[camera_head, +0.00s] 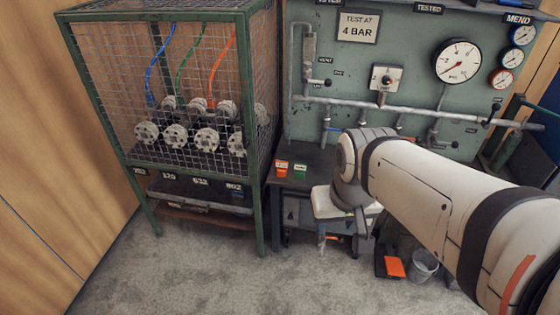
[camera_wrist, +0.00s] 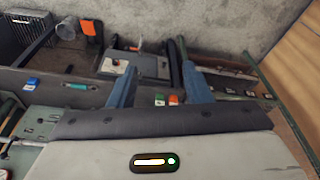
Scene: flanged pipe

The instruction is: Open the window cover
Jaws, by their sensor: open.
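My gripper (camera_head: 341,228) hangs low in front of the dark bench in the head view, pointing down. In the wrist view my gripper (camera_wrist: 160,68) shows two bluish fingers spread apart with nothing held between them. A pale grey panel with a small dark round spot (camera_wrist: 128,66) lies beyond the left finger. I cannot tell whether this panel is the window cover. No other part is clearly a window cover, and my arm hides part of the bench front in the head view.
A green wire cage (camera_head: 180,85) with flanged parts stands left of the bench. A gauge panel (camera_head: 420,25) rises behind. Orange (camera_head: 281,166) and green (camera_head: 300,171) tags lie on the bench. A bucket (camera_head: 424,264) stands at right. Carpet at front left is clear.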

